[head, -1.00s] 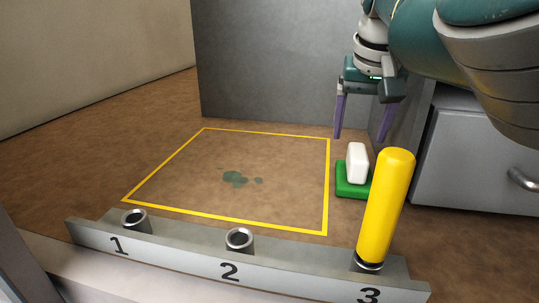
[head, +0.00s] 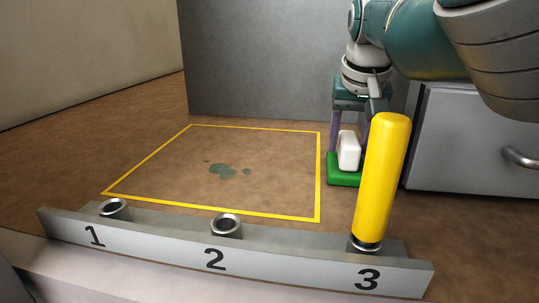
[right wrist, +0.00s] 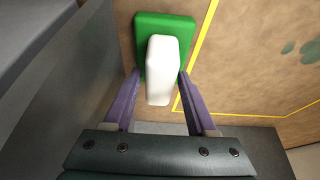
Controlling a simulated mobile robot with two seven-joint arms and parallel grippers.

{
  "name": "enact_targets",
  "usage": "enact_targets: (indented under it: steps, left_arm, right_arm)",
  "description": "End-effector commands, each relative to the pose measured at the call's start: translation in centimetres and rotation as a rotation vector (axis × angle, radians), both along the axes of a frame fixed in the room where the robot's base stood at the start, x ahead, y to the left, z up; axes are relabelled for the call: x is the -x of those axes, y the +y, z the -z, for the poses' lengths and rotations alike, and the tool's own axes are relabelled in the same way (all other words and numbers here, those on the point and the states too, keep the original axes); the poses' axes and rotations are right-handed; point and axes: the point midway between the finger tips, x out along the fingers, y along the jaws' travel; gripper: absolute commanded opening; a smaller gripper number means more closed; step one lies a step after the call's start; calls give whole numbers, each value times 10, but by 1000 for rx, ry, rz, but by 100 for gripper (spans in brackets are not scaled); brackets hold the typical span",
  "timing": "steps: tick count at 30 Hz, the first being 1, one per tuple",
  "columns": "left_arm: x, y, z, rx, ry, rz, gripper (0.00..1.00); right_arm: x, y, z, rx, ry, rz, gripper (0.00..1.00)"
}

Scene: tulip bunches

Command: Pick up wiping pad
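The wiping pad has a green base (head: 343,181) and an upright white block (head: 348,152) on top as its handle. It lies on the brown surface just right of the yellow outline. My right gripper (head: 350,143) is lowered over it, fingers pointing down. In the right wrist view the gripper (right wrist: 160,82) is open, with one purple finger on each side of the white block (right wrist: 162,65). A gap shows at the left finger; the right finger is very close to the block, and contact cannot be told. In the head view the yellow cylinder partly hides the gripper. My left gripper is not in view.
A yellow cylinder (head: 383,180) stands in socket 3 of the grey rack (head: 160,240), in front of the pad. Sockets 1 and 2 are empty. A yellow outline (head: 319,180) surrounds greenish stains (head: 222,170). A grey wall and a grey cabinet (head: 465,140) stand behind and right.

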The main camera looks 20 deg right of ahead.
Motion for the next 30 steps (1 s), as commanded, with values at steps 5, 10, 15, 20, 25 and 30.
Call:
enact_targets:
  steps: [5, 10, 15, 20, 25, 30]
  left_arm:
    - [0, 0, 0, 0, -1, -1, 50]
    - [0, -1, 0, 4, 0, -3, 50]
    - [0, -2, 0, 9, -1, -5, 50]
    - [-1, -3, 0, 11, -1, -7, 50]
    - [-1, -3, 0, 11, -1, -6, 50]
    - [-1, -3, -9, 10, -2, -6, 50]
  right_arm:
    - [0, 0, 0, 0, 0, 0, 36]
    - [0, 0, 0, 0, 0, 0, 17]
    - [0, 0, 0, 0, 0, 0, 0]
    - [0, 0, 0, 0, 0, 0, 0]
    - [0, 0, 0, 0, 0, 0, 0]
    - [0, 0, -15, 1, -2, 1, 0]
